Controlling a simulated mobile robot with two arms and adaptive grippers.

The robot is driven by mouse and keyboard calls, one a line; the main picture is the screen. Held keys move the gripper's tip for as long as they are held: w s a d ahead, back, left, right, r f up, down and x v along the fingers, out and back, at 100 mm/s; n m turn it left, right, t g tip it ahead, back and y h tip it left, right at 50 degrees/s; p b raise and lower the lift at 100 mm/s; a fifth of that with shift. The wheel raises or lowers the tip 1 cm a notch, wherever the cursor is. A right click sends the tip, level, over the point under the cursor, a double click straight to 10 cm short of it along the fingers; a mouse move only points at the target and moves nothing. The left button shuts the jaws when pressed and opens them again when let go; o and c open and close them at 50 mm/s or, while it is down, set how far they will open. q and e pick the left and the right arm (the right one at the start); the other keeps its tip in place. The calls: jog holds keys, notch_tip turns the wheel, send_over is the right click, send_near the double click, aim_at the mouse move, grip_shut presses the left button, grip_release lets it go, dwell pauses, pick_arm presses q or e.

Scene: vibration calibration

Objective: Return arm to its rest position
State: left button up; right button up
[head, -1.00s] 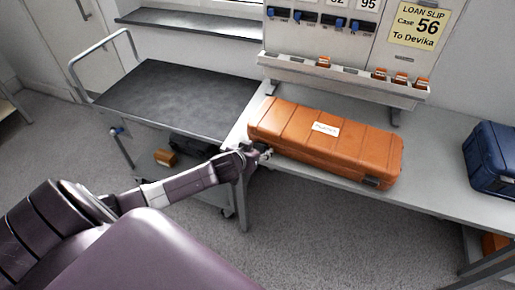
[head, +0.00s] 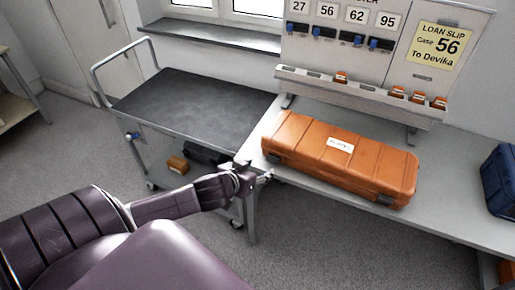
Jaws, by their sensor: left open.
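My left gripper (head: 264,178) is at the end of my left arm, which reaches in from the left. It is open and looks empty, near the front edge of the bench (head: 465,226). It is just in front of the left end of an orange case (head: 372,169), with a small gap showing between them. The case lies closed on the bench with a white label on top. My right gripper is out of view.
A cart with a dark top (head: 200,100) stands left of the bench, with a small brown box (head: 178,164) on its lower shelf. A navy case (head: 500,180) sits at the bench's right. A tag board (head: 340,62) with a ledge stands behind.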

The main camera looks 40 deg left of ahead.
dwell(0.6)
pick_arm(q)
jog(key=s+a+f+g, duration=0.15)
jog(key=s+f, duration=0.35)
jog(key=f, duration=0.6)
jog(key=s+f+m+g, duration=0.15)
jog(key=s+f, duration=0.35)
jog(key=f, duration=0.5)
jog(key=s+a+f+g, duration=0.15)
jog(key=s+f, duration=0.35)
jog(key=f, duration=0.6)
jog(key=s+d+f+m+g, duration=0.1)
jog(key=s+d+f, duration=0.4)
jog(key=s, duration=0.4)
jog(key=s+d+f+m+g+h+b, duration=0.1)
jog(key=s+d+f+g, duration=0.1)
jog(key=s+d+f, duration=0.3)
jog(key=s+d+f+m+g, duration=0.1)
jog(key=s+d+f, duration=0.4)
jog(key=s, duration=0.7)
jog(key=shift+s+d+f+g+h, duration=0.3)
jog(key=shift+s+f+g+h, duration=0.1)
jog(key=shift+f+g, duration=0.45)
